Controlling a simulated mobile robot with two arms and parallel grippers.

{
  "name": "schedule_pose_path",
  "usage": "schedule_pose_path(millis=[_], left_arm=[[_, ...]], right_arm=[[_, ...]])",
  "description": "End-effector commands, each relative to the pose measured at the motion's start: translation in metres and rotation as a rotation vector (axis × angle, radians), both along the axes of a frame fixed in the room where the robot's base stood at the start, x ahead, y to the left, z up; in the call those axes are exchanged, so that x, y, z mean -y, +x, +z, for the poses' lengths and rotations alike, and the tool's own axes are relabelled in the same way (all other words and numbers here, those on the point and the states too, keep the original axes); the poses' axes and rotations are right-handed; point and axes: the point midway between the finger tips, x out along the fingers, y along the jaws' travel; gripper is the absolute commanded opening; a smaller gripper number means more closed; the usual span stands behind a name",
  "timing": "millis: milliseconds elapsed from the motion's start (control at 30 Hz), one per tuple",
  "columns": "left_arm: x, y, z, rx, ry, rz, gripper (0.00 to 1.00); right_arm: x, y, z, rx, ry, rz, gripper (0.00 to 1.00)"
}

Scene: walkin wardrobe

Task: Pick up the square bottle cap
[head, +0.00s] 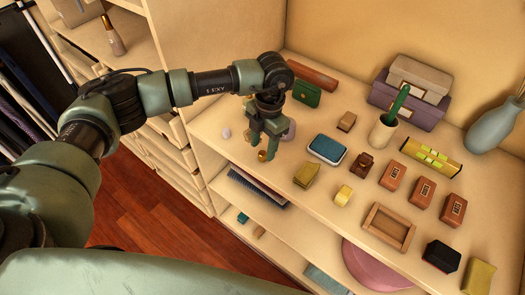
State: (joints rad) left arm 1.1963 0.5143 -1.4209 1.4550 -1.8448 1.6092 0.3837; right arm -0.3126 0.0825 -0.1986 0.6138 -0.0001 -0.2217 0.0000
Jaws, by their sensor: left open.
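My left gripper (264,144) points down over the left end of the upper wooden shelf, its two green fingers apart. A small gold cap-like piece (262,155) shows at the fingertips, close to the shelf; its square shape is too small to confirm. I cannot tell whether the fingers touch it. A pale rounded piece (290,130) is partly hidden behind the fingers, and another small pale one (226,133) lies to the left. My right gripper is out of view.
A green box (307,93) is behind the gripper. The front shelf edge is close; lower shelves lie beneath.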

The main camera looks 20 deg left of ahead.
Motion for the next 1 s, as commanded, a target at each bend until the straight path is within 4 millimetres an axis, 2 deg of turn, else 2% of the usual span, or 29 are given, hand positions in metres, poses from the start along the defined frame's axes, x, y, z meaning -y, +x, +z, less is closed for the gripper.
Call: schedule_pose_path(millis=[33, 200, 467, 633, 1000], left_arm=[[0.001, -0.003, -0.003, -0.005, 0.002, 0.0, 0.48], [0.0, -0.004, -0.024, -0.001, -0.001, 0.0, 0.48], [0.0, -0.003, -0.028, 0.0, -0.001, -0.001, 0.48], [0.0, -0.003, -0.028, 0.0, -0.002, -0.001, 0.01], [0.0, -0.003, -0.026, 0.001, -0.003, -0.001, 0.0]], right_arm=[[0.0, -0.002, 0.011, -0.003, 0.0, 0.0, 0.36], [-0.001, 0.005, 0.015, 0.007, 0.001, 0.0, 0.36], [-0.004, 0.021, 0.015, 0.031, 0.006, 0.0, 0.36], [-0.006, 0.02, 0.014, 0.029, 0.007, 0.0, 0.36], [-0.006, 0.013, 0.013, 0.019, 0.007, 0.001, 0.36]])
